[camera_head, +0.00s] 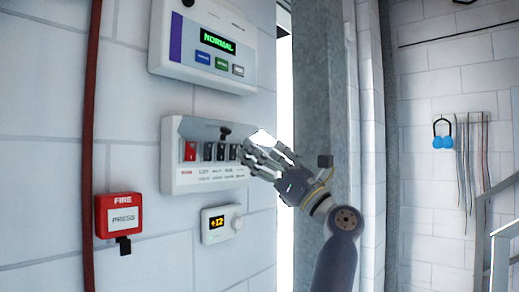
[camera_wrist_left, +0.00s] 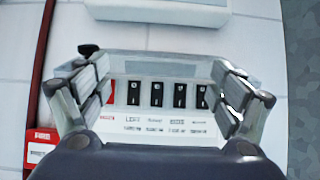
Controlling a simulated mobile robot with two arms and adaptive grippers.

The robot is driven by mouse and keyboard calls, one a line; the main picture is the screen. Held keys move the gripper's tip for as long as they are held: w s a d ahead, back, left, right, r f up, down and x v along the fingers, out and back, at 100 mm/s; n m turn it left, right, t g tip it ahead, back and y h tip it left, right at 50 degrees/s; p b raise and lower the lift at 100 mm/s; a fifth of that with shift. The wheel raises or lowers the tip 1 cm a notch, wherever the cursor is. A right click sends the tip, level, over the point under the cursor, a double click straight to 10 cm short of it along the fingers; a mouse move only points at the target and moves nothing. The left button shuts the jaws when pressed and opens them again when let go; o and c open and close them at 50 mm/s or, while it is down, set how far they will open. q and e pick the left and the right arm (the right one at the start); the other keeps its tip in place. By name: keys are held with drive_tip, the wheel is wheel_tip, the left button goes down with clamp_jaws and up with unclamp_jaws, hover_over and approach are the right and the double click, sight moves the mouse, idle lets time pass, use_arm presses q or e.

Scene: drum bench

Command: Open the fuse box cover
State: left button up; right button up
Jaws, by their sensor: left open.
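The fuse box (camera_head: 208,182) is a white wall unit with one red and several black switches in a row and printed labels below them. Its cover (camera_head: 200,128) shows as a greyish, see-through panel around the switches and above them; I cannot tell exactly how far it is raised. In the left wrist view the cover (camera_wrist_left: 165,65) spans between the fingers, with black switches below. My left gripper (camera_head: 258,154) is open at the right end of the fuse box, its fingers pointing at it. In the wrist view the gripper (camera_wrist_left: 155,80) holds nothing. My right gripper is not in view.
A control panel reading NORMAL (camera_head: 205,72) hangs just above. A thermostat (camera_head: 219,231) is below, and a red fire button (camera_head: 119,217) is at lower left. A red pipe (camera_head: 91,120) runs down the wall. A grey column (camera_head: 320,90) stands right.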

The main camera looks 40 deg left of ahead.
use_arm(q)
drive_tip(key=v, duration=1)
drive_tip(key=shift+f, duration=0.2)
drive_tip(key=shift+d, duration=0.1)
drive_tip(key=shift+c, duration=0.6)
